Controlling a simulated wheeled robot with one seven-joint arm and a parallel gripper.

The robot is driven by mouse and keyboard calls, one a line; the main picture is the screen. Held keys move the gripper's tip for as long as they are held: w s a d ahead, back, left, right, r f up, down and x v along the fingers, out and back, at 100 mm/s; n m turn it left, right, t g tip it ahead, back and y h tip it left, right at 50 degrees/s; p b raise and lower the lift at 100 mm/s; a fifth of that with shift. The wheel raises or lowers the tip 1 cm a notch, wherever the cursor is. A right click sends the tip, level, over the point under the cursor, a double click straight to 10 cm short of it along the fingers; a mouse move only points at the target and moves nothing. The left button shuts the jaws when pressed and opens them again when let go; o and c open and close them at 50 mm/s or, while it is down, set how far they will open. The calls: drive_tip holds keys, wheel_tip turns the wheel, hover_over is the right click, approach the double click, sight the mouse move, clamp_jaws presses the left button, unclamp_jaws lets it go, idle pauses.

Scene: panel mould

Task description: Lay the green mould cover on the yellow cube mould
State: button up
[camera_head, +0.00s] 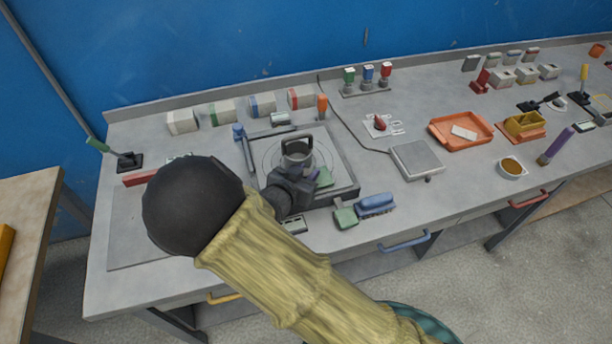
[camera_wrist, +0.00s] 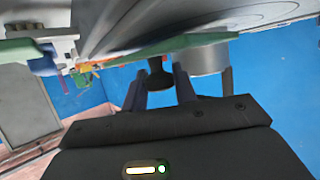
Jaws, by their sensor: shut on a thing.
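The green mould cover (camera_head: 324,178) shows in part beside my gripper (camera_head: 308,182) in the head view, over the square framed plate on the bench. In the wrist view the cover (camera_wrist: 190,41) is a thin green slab seen edge-on. My gripper (camera_wrist: 158,85) is shut on a dark knob (camera_wrist: 157,72) that joins the cover. The yellow cube mould (camera_head: 524,124) stands on an orange base at the right of the bench, well away from my gripper. My wrist hides part of the cover in the head view.
A grey metal pot with a handle (camera_head: 297,153) stands close behind my gripper. A grey scale (camera_head: 416,160) and an orange tray (camera_head: 440,128) lie between my gripper and the mould. A green block (camera_head: 345,216) and a blue brush (camera_head: 375,204) lie near the front edge.

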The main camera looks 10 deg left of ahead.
sight(306, 172)
wheel_tip(306, 172, up, 9)
drive_tip(key=shift+f, duration=0.1)
idle(0.7)
